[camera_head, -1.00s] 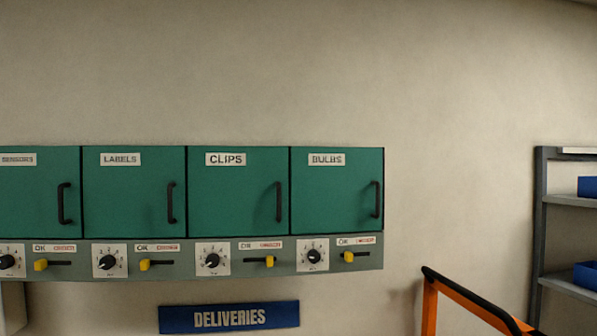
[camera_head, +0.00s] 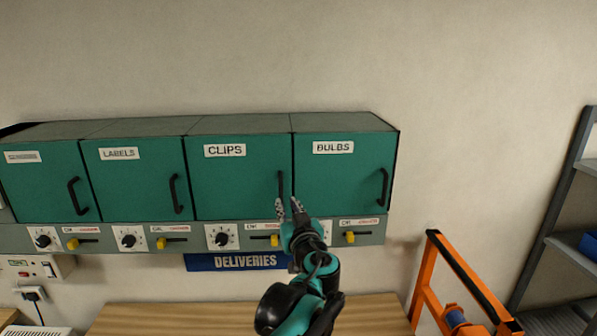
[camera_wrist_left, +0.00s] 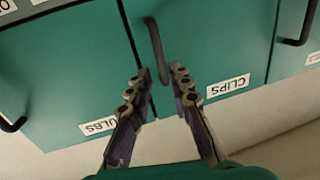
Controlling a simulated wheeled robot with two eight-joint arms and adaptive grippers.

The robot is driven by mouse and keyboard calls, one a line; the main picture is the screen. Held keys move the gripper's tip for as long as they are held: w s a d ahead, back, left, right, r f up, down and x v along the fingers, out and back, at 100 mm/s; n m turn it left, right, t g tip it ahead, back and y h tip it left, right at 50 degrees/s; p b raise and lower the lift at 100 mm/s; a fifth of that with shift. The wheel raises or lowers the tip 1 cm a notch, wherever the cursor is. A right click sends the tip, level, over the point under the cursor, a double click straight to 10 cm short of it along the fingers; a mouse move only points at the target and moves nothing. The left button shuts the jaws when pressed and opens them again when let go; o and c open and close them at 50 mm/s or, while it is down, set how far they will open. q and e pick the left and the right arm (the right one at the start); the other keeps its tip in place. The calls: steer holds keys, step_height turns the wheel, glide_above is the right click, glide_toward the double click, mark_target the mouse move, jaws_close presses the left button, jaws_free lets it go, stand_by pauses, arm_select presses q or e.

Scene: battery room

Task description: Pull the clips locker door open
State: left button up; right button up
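The green clips locker door (camera_head: 232,178) is shut, with a white CLIPS label at its top. Its black vertical handle (camera_head: 281,184) is at the door's right edge. My left gripper (camera_head: 288,206) is open near the handle's lower end. In the left wrist view, which is upside down, the clips handle (camera_wrist_left: 155,48) lies between and just beyond the two spread fingertips (camera_wrist_left: 159,78); contact cannot be told. The yellow slider (camera_head: 275,240) under the clips door sits at the right of its slot, partly beside my gripper. My right gripper is not in view.
The bulbs door (camera_head: 345,175) and labels door (camera_head: 140,180) flank it, both shut. Dials and yellow sliders line the panel (camera_head: 200,238) below. A wooden top (camera_head: 370,310) is underneath. An orange frame (camera_head: 425,275) and grey shelving (camera_head: 555,220) stand right.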

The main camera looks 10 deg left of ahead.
mark_target(281, 193)
arm_select(q)
steer(key=p+x, duration=0.1)
steer(key=x, duration=0.6)
steer(key=shift+w+a+r, duration=0.15)
steer(key=shift+w, duration=0.2)
steer(key=shift+s, duration=0.1)
steer(key=shift+c, duration=0.3)
jaws_close()
